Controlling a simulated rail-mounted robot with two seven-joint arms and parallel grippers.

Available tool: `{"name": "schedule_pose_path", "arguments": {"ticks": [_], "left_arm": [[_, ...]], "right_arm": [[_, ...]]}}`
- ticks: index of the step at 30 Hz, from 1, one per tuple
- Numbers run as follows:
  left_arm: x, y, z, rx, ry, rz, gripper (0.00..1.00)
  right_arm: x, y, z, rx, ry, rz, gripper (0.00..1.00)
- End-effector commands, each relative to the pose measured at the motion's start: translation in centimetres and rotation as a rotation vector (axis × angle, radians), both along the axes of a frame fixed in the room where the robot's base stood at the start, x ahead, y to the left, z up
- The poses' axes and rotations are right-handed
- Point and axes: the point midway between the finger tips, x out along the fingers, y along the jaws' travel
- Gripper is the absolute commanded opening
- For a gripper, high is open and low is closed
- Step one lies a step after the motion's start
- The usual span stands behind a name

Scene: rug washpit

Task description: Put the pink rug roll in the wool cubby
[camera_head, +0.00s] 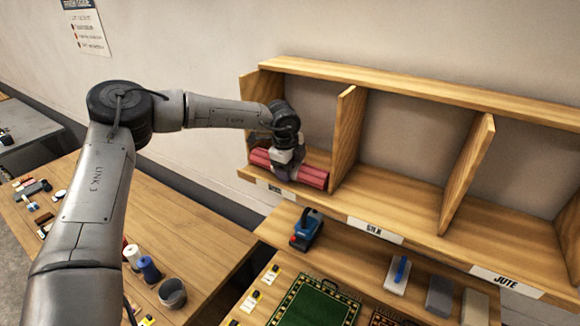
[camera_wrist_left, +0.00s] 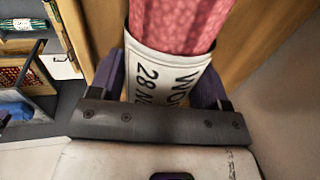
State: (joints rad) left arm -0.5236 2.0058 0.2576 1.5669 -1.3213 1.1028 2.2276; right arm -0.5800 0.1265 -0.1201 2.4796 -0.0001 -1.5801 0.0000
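The pink rug roll (camera_head: 314,177) is at the leftmost cubby of the wooden shelf, lying lengthwise along its opening. Its right end is close to the divider; I cannot tell whether it touches the divider or the cubby floor. The small label (camera_head: 276,190) under this wool cubby (camera_head: 311,136) is blurred. My left gripper (camera_head: 287,171) is over the middle of the roll. In the left wrist view the pink roll (camera_wrist_left: 182,25) wears a white band (camera_wrist_left: 170,75) with partly hidden print, and my left gripper's fingers (camera_wrist_left: 165,88) close around the band. My right gripper is out of view.
Wooden dividers (camera_head: 467,175) separate the silk and jute cubbies to the right, which look empty. Below are a blue-handled tool (camera_head: 306,229), a brush (camera_head: 398,274) and a green rug (camera_head: 315,304). A side table (camera_head: 190,230) with spools and a cup stands left.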

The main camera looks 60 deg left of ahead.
Motion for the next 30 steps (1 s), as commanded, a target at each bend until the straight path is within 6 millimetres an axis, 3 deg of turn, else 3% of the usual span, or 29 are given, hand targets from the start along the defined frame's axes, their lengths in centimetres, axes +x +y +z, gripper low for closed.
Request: {"name": "schedule_pose_path", "arguments": {"ticks": [4, 15, 30], "left_arm": [[0.0, 0.0, 0.0, 0.0, 0.0, 0.0, 0.83], [-0.1, -0.1, 0.6, 0.001, -0.002, 0.0, 0.83], [-1.7, -1.0, 8.7, 0.002, -0.004, 0.001, 0.83]], "right_arm": [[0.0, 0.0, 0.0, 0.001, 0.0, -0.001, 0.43], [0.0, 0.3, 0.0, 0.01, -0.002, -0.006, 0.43], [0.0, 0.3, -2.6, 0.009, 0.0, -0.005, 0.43]]}}
